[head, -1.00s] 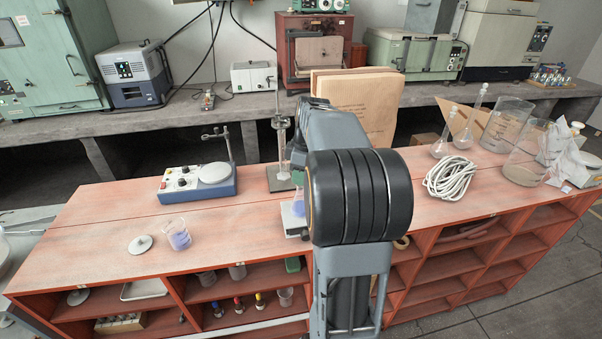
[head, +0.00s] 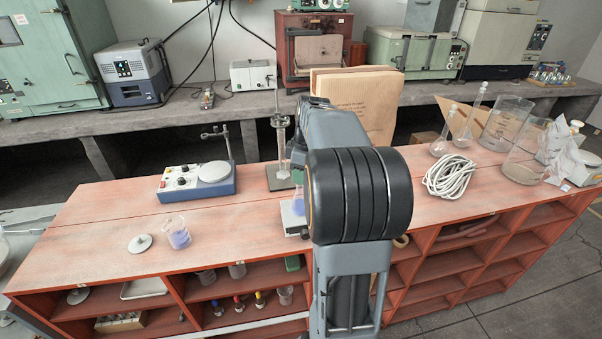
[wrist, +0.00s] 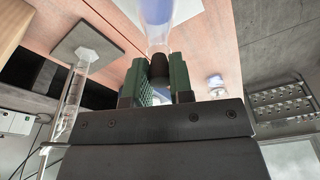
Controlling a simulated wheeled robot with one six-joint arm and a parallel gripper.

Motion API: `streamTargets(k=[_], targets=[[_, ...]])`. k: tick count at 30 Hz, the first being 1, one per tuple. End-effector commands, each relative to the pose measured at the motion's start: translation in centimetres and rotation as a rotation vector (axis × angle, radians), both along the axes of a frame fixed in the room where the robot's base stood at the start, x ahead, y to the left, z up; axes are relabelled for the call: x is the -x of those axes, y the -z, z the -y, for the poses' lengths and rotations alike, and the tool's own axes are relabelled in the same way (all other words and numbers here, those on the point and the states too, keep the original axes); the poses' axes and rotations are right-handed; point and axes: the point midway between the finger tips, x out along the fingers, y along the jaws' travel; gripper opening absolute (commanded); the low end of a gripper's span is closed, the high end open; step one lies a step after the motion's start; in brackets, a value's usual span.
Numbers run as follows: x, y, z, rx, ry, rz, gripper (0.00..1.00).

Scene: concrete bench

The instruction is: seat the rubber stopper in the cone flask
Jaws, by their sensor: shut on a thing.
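In the wrist view my gripper (wrist: 158,82) has its green-padded fingers shut on the dark rubber stopper (wrist: 158,65). The clear neck of the cone flask (wrist: 157,40) lies right beyond the stopper's end, in line with it. I cannot tell whether the stopper is inside the mouth or just at it.
A stand with a glass cylinder (head: 283,160) is close behind the flask. A hotplate stirrer (head: 197,182) and a beaker with violet liquid (head: 177,236) are to the left. A coiled rope (head: 452,177) and glassware are to the right. The front left bench top is mostly clear.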

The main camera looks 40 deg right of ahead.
Motion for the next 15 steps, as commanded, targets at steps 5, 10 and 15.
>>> streamTargets(k=[5,10,15], targets=[[0.01,0.52,0.0,-0.001,0.0,-0.001,0.0],[0.01,0.92,-0.01,-0.001,0.0,-0.001,0.0],[0.01,1.01,0.0,-0.001,0.0,-0.001,0.0]])
